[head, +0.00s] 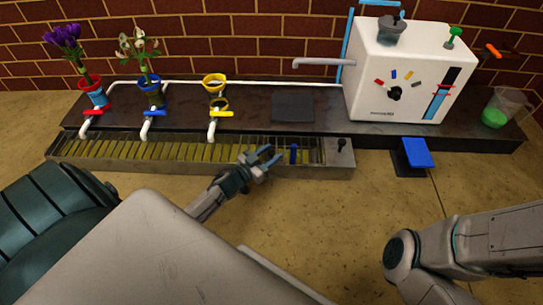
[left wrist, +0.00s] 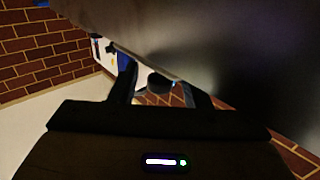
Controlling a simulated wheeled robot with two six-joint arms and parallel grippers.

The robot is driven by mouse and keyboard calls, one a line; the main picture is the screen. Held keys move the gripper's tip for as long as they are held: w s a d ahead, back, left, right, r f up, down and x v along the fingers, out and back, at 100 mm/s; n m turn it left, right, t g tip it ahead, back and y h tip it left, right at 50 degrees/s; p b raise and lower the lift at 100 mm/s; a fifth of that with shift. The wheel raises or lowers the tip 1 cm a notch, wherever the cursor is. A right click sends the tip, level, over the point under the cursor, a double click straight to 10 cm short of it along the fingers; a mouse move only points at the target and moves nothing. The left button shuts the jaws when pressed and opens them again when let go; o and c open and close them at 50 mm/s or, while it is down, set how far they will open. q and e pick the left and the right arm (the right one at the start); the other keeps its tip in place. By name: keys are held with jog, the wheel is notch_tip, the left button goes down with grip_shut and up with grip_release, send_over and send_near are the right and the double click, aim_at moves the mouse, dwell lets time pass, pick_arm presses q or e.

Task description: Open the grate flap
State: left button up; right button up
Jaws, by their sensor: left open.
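The grate (head: 150,151) is a long slatted metal trough along the front of the dark station, with yellow showing between its slats. Near its right end stands a small upright blue tab (head: 293,154), which looks like the handle of the flap. The flap's own edges are too small to make out. My left gripper (head: 269,158) is open and empty, just left of the blue tab and apart from it. In the left wrist view, its two dark fingers (left wrist: 160,92) are spread, with a round black knob-like thing (left wrist: 159,82) showing between them. My right gripper is out of view.
A black knob (head: 340,144) stands on the trough's right end. Behind are red, blue and yellow holders with taps (head: 214,112), two with flowers, and a white machine (head: 405,70). A blue pad (head: 417,153) and a green-filled jug (head: 502,108) are at right.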

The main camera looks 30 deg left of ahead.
pick_arm(q)
jog(key=shift+w+d, duration=0.1)
jog(key=shift+w, duration=0.25)
grip_shut()
